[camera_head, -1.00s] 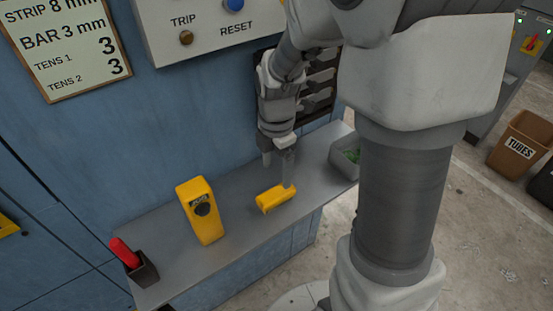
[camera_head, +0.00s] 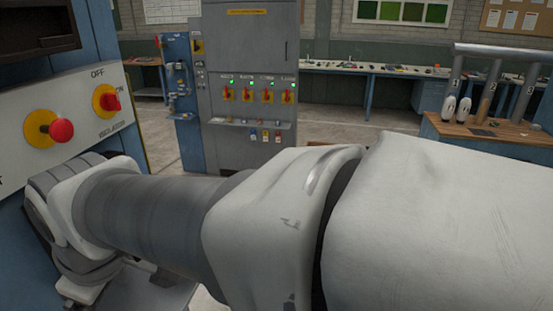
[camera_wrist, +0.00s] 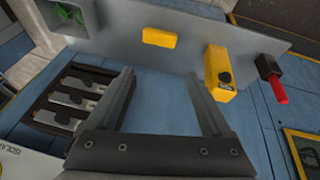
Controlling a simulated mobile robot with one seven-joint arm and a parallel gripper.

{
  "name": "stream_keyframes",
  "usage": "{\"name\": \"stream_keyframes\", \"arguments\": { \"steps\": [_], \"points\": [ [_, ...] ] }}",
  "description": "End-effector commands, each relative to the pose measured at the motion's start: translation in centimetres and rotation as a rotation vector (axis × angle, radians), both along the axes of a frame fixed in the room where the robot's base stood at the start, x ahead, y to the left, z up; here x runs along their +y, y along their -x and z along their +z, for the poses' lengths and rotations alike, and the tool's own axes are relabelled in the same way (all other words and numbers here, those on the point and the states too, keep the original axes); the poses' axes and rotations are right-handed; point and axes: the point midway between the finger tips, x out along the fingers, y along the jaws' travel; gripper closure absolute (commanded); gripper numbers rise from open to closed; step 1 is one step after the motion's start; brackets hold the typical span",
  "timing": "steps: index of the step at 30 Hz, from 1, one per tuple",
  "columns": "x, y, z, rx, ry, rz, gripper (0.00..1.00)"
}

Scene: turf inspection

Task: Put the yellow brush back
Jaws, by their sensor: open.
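The yellow block (camera_wrist: 159,37), which looks like the yellow brush, lies on the grey shelf (camera_wrist: 135,17) in the wrist view; no bristles show. My gripper (camera_wrist: 158,75) is open and empty, its two fingers spread wide. The block is beyond the fingertips and apart from them. The head view now shows my arm reaching to the left, with the gripper, the block and the shelf all out of that view.
Green bits (camera_wrist: 70,14) lie in a grey bin. A dark slotted rack (camera_wrist: 75,100) is on the blue panel. A grey cabinet (camera_head: 250,60) stands farther off.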

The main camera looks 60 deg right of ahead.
Motion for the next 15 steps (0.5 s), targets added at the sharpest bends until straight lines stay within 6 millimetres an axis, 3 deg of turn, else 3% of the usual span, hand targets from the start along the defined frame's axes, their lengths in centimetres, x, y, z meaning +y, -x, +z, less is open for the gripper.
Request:
{"name": "stream_keyframes", "arguments": {
  "steps": [6, 15],
  "points": [
    [0.0, 2.6, 1.2, -0.088, -0.133, -0.292, 0.16],
    [0.0, 3.2, 1.2, -0.102, -0.173, -0.368, 0.16]
  ]
}}
